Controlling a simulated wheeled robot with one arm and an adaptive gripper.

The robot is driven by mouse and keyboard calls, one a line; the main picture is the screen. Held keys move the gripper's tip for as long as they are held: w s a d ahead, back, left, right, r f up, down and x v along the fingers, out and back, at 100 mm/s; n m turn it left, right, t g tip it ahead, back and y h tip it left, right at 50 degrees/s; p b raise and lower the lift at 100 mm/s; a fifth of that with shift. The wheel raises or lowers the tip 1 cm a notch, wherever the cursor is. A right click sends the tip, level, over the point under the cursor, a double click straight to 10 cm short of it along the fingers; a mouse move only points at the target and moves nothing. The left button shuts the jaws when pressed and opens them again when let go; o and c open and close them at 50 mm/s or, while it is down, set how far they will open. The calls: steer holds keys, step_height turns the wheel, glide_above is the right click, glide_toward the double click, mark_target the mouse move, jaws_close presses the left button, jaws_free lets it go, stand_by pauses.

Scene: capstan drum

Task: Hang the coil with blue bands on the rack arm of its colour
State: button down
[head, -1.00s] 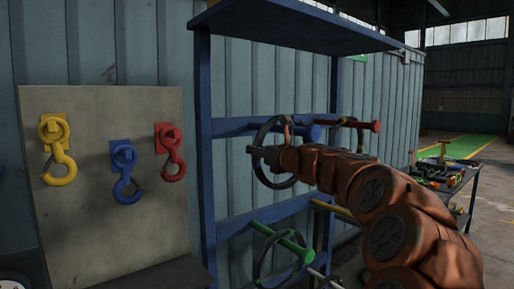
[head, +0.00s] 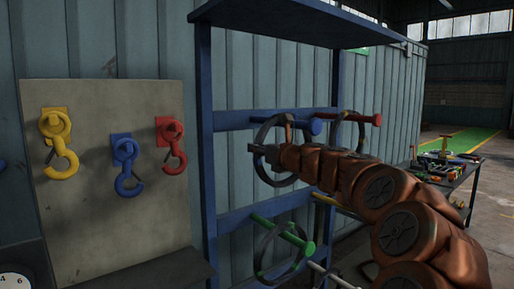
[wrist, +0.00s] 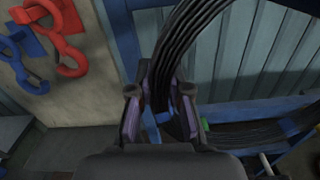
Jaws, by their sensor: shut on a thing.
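My gripper (head: 260,152) is shut on the lower left side of a dark, ribbed coil (head: 256,137), held upright at the rack. The wrist view shows the coil (wrist: 183,45) between my fingers (wrist: 160,108), with a blue band (wrist: 164,118) near the fingertips. The blue rack arm (head: 314,126) sticks out at the coil's upper part, its tip showing right of the ring. The coil's top edge is above the arm, so the arm appears to be inside the ring. My arm hides the coil's lower right, and I cannot tell whether they touch.
A red rack arm (head: 376,120) with another coil (head: 336,128) is to the right. A green arm (head: 308,250) with a coil (head: 263,262) is below. Yellow, blue and red hooks hang on a board (head: 90,210) at left. A cluttered table (head: 455,180) stands at right.

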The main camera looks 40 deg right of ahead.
steer(key=c, duration=1)
jaws_free()
steer(key=shift+c, duration=0.2)
steer(key=s, duration=1.2)
steer(key=shift+a, duration=0.2)
steer(key=shift+s, duration=0.1)
steer(key=s+p, duration=0.1)
steer(key=s, duration=0.7)
steer(key=shift+p, duration=0.3)
steer(key=shift+a, duration=0.15)
